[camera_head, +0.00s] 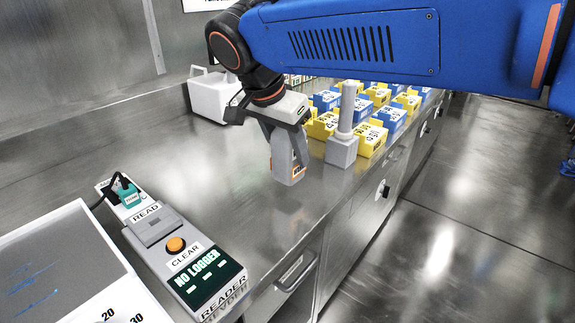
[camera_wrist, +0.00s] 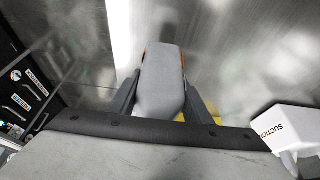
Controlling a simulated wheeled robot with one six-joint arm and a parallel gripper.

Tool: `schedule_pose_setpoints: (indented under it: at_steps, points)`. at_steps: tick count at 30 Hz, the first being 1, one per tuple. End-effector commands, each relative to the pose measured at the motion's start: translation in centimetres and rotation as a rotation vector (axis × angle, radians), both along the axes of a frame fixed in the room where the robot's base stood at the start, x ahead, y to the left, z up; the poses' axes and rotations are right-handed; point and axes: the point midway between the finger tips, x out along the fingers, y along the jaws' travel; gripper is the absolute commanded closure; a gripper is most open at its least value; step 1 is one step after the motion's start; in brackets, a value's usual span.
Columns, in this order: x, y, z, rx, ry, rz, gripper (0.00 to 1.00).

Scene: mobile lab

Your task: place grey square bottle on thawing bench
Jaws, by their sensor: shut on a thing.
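My gripper (camera_head: 288,165) is shut on a grey, boxy thing with orange edges, which I take to be the grey square bottle (camera_head: 287,174). In the wrist view the bottle (camera_wrist: 162,85) sits between the two dark fingers, its grey face toward the camera. My gripper points down over the steel bench (camera_head: 235,190), which I take to be the thawing bench. I cannot tell whether the bottle's lower end touches the bench top. The fingers hide part of the bottle.
A grey block with an upright post (camera_head: 342,148) stands close right of my gripper. Behind it are several yellow and blue labelled blocks (camera_head: 372,138). A white box (camera_head: 212,97) marked SUCTION stands behind left. A reader (camera_head: 185,255) lies front left. The bench's front edge drops to the floor at right.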

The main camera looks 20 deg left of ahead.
Motion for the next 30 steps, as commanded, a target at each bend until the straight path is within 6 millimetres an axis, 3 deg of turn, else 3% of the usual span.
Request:
schedule_pose_setpoints:
  at_steps: [10,22,23,24,30]
  points:
    - [0.0,-0.1,-3.8,-0.002,0.001,0.000,0.88]
    - [0.0,0.0,-4.3,0.000,0.000,0.000,0.88]
    - [0.0,0.0,-4.3,0.000,0.000,-0.001,0.48]
    - [0.0,0.0,-4.2,0.000,0.000,-0.001,0.39]
    - [0.0,0.0,-4.2,-0.001,0.000,0.000,0.37]
